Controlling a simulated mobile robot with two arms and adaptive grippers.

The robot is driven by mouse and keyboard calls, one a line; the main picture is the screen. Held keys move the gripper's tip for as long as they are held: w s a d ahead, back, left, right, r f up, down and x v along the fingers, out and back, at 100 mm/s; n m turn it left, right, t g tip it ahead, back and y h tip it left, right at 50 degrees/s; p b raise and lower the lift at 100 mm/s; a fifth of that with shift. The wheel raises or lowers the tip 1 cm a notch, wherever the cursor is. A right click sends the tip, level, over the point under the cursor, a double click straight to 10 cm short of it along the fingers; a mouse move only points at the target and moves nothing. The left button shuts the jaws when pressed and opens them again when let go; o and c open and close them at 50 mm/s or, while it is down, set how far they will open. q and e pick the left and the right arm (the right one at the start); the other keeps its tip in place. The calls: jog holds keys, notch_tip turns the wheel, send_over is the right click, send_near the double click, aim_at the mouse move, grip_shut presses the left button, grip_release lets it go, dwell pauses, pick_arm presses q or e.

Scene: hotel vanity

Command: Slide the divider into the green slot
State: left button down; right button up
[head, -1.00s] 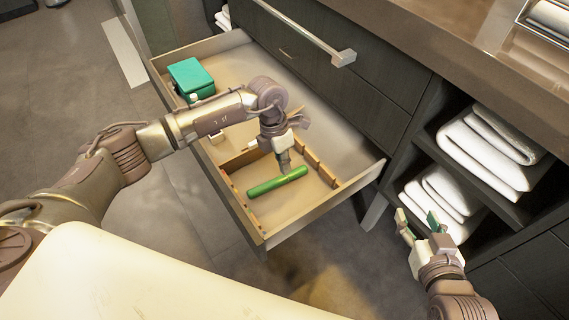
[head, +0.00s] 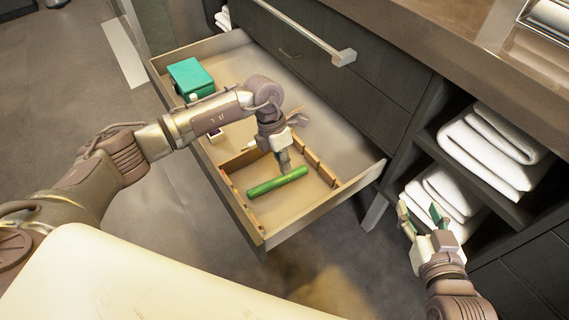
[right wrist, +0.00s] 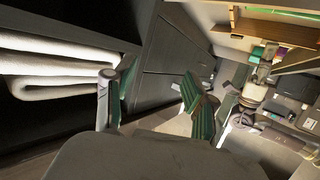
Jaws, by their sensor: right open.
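In the head view, a thin brown wooden panel (head: 243,159), which looks like the divider, spans between two notched rails in the open drawer. A green bar (head: 277,181) lies between the rails on the near side of the panel. I cannot tell whether it marks the green slot. My left gripper (head: 284,166) points down into this section, its tips at or just above the green bar's middle. Whether its jaws are closed on anything is unclear. My right gripper (head: 422,212) is open and empty, outside the drawer by the towel shelves; its fingers show in the right wrist view (right wrist: 152,108).
A teal box (head: 190,77) sits in the drawer's far left corner, with small white items nearby. My left arm crosses the drawer's left wall. Folded white towels (head: 490,150) fill the open shelves at right. The drawer's right back area is clear.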

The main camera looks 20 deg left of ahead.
jog(key=shift+r, duration=0.1)
jog(key=shift+w+r+t, duration=0.15)
jog(key=shift+r+t, duration=0.05)
jog(key=shift+t, duration=0.1)
jog(key=shift+w+a+r, duration=0.1)
jog(key=shift+a+r, duration=0.05)
jog(key=shift+r, duration=0.15)
pick_arm(q)
jog(key=shift+h, duration=0.3)
pick_arm(e)
jog(key=shift+w+r+t, duration=0.1)
jog(key=shift+r+t, duration=0.1)
jog(key=shift+t, duration=0.1)
pick_arm(q)
jog(key=shift+g+h+b, duration=0.3)
jog(key=shift+b, duration=0.2)
pick_arm(e)
jog(key=shift+w+a+r+t+y, duration=0.2)
jog(key=shift+r+t, duration=0.25)
jog(key=shift+r, duration=0.2)
jog(key=shift+w+a+r+t+y, duration=0.2)
jog(key=shift+r+t, duration=0.25)
jog(key=shift+r, duration=0.2)
jog(key=shift+r, duration=0.25)
